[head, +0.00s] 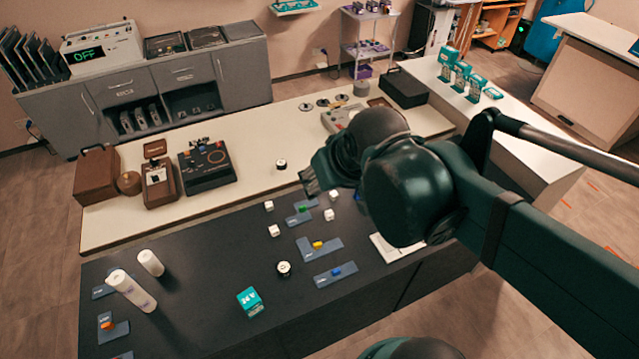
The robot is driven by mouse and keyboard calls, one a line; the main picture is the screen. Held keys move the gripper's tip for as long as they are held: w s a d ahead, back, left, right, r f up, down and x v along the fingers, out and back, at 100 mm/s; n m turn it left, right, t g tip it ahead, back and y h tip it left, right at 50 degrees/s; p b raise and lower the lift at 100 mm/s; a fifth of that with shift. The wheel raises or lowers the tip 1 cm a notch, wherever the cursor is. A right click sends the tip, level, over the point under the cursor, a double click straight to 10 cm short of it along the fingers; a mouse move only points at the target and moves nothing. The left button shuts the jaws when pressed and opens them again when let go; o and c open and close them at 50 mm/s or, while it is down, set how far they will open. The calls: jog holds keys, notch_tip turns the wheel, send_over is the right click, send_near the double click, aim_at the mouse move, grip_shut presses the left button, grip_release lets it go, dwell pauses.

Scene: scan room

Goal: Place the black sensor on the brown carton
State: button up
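Two small round black-and-white pieces could be the black sensor; I cannot tell which is meant. One piece (281,164) is on the cream counter, and the other piece (284,269) is on the dark table. A brown box (95,176) with a handle stands at the counter's left end. A brown open-lidded box (160,188) stands right of it. Either could be the carton. My gripper (309,183) is above the middle of the scene, right of the counter piece, partly hidden by my arm. Its finger opening is unclear, and no held object shows.
The dark table (215,285) holds white cubes, grey-blue plates with coloured blocks, a teal box (250,301) and white cylinders (132,290). A black device (207,167) stands on the cream counter (245,190). A black case (403,88) is at the back right.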

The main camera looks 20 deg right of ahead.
jog(key=shift+s+a+t, duration=0.3)
jog(key=shift+s+a, duration=0.4)
jog(key=shift+a, duration=0.2)
